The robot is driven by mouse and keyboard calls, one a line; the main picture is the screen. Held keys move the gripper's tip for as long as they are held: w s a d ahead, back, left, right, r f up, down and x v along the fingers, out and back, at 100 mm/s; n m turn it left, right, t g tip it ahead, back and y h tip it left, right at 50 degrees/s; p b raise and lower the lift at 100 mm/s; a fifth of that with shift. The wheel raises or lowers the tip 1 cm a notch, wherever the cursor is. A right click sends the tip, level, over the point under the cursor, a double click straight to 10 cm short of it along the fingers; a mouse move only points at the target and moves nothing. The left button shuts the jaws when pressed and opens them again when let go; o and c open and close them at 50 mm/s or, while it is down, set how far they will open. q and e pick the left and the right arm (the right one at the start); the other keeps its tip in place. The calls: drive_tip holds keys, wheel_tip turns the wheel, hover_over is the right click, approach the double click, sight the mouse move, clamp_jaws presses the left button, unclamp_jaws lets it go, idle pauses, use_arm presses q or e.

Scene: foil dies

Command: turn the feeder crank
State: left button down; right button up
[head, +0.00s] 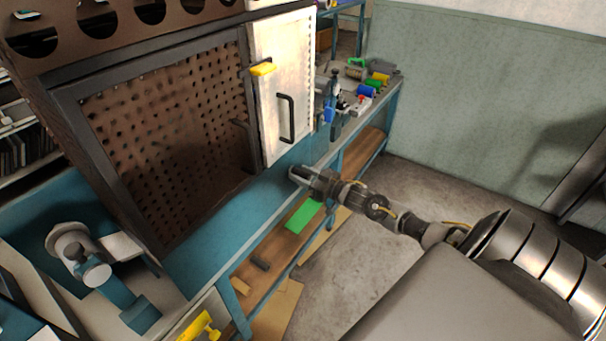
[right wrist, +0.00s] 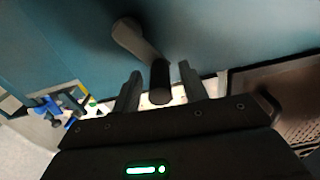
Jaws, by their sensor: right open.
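The feeder crank shows in the right wrist view as a dark grey arm (right wrist: 132,38) on a blue surface, with a round handle (right wrist: 160,84) at its end. My right gripper (right wrist: 160,71) is open, with one finger on each side of that handle. A gap shows at the left finger; whether the right finger touches the handle I cannot tell. In the head view my right gripper (head: 297,174) is at the front of the blue bench, below the white door, and the crank cannot be made out there. My left gripper is not in view.
The blue bench (head: 223,232) carries a perforated dark door (head: 165,130) and a white door (head: 278,60) with a black handle (head: 287,118). Small coloured items (head: 368,90) crowd the bench's far end. A green sheet (head: 303,215) lies on the lower shelf. The floor at right is clear.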

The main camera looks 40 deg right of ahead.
drive_tip(key=shift+w, duration=0.2)
clamp_jaws()
drive_tip(key=shift+r+m, duration=0.1)
drive_tip(key=shift+m, duration=0.2)
drive_tip(key=shift+w+d+r+m+p, duration=0.15)
drive_tip(key=shift+d+m+p, duration=0.35)
drive_tip(key=shift+m, duration=0.6)
drive_tip(key=shift+w+d+r+m+p, duration=0.15)
drive_tip(key=shift+d+m+p, duration=0.4)
drive_tip(key=shift+m, duration=0.55)
drive_tip(key=shift+w+d+m+p, duration=0.15)
drive_tip(key=shift+d+m+p, duration=0.35)
drive_tip(key=shift+m, duration=0.6)
